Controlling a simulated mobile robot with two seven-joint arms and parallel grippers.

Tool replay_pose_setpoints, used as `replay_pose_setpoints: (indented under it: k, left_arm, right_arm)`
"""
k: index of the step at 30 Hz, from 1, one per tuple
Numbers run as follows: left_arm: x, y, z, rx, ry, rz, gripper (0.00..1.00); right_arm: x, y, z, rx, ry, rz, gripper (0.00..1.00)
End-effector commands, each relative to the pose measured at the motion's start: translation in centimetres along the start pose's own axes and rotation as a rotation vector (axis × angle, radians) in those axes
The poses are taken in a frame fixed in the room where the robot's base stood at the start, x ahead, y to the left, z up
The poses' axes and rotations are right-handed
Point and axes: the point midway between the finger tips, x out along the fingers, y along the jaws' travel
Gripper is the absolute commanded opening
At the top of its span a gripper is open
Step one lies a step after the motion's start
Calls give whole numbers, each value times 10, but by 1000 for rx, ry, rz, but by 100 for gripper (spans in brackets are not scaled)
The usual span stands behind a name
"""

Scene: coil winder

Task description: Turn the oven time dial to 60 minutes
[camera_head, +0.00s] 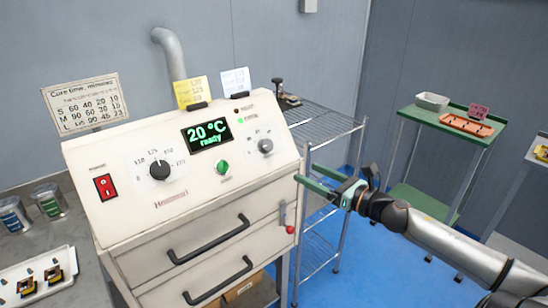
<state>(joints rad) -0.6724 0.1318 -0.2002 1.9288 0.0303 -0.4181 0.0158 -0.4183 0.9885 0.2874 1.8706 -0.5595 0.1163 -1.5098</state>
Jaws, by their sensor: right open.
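The oven (195,195) stands in the middle of the head view, with a sloped white control panel. A large black dial (159,169) with numbers around it is on the left of the panel. A smaller grey dial (265,146) is on the right; its scale is too small to read. The display (207,134) reads "20 °C ready". My left gripper is not in view.
A red switch (105,187) is at the panel's left. A wire rack (318,125) and a green table (440,123) stand to the right.

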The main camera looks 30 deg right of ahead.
Motion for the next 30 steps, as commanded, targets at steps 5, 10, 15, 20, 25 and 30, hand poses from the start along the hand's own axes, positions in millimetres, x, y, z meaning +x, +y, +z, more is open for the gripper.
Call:
replay_pose_setpoints:
  k: [5,10,15,20,25,30]
  left_arm:
    - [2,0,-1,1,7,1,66]
    - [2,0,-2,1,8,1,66]
    - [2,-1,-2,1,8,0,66]
    - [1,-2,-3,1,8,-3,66]
    - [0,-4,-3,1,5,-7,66]
    - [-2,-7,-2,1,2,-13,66]
  right_arm:
    - [8,0,22,-186,-19,33,75]
    - [18,1,23,-190,-22,34,75]
    - [34,0,24,-189,-22,32,75]
    - [48,1,24,-184,-22,30,75]
    - [64,1,25,-183,-22,29,75]
    - [80,2,25,-183,-21,30,75]
